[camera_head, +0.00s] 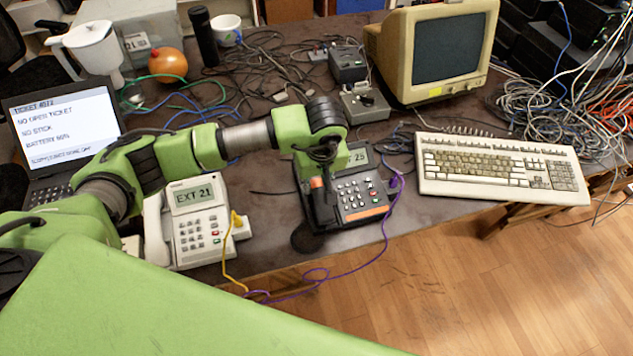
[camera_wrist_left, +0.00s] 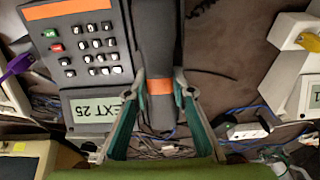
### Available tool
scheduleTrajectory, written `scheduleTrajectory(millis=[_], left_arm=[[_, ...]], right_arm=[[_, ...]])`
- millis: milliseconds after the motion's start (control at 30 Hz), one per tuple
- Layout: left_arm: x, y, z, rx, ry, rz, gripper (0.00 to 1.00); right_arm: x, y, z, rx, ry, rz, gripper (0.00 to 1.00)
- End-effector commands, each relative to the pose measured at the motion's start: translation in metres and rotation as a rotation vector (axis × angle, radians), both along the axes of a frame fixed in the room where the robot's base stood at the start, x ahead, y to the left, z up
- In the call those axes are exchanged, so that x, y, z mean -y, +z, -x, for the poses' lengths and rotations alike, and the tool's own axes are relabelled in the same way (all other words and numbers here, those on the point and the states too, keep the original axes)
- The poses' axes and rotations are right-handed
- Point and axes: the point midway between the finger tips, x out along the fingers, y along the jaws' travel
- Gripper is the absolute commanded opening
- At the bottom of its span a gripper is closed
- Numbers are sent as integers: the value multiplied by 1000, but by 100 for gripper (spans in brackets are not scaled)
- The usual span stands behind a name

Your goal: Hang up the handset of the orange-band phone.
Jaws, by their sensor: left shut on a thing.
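The orange-band phone (camera_head: 361,187) is dark, has an orange strip along its front edge and reads "EXT 25". It also shows upside down in the left wrist view (camera_wrist_left: 88,75). Its dark handset (camera_wrist_left: 155,40) has an orange band round the middle and lies lengthwise along the keypad's side. My left gripper (camera_wrist_left: 161,82) is shut on the handset at that band, one finger on each side. In the head view the handset's near end (camera_head: 307,238) reaches past the phone's front edge. Whether it rests in the cradle cannot be told. My right gripper is out of view.
A white phone (camera_head: 196,220) reading "EXT 21" stands to the left. A beige keyboard (camera_head: 500,169) and an old monitor (camera_head: 440,50) are to the right. A purple cable (camera_head: 386,235) runs by the phone's right side. Tangled cables cover the back of the table.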

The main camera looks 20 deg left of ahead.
Motion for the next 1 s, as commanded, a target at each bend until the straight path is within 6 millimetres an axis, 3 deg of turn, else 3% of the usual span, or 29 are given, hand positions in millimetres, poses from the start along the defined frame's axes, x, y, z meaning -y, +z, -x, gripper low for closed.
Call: scheduleTrajectory(millis=[167, 200, 267, 667, 767, 1000], left_arm=[[0, -1, 0, 0, 0, 0, 0], [0, -1, 0, 0, 0, 0, 28], [0, -1, 0, 0, 0, 0, 42], [0, 2, 0, 1, 0, 1, 42], [2, 14, 1, 3, 0, 1, 42], [7, 63, 10, 5, -3, 0, 42]], right_arm=[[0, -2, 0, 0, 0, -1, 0], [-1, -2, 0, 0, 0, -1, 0], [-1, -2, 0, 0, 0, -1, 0], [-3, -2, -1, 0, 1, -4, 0], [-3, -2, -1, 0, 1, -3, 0], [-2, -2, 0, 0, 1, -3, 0]])
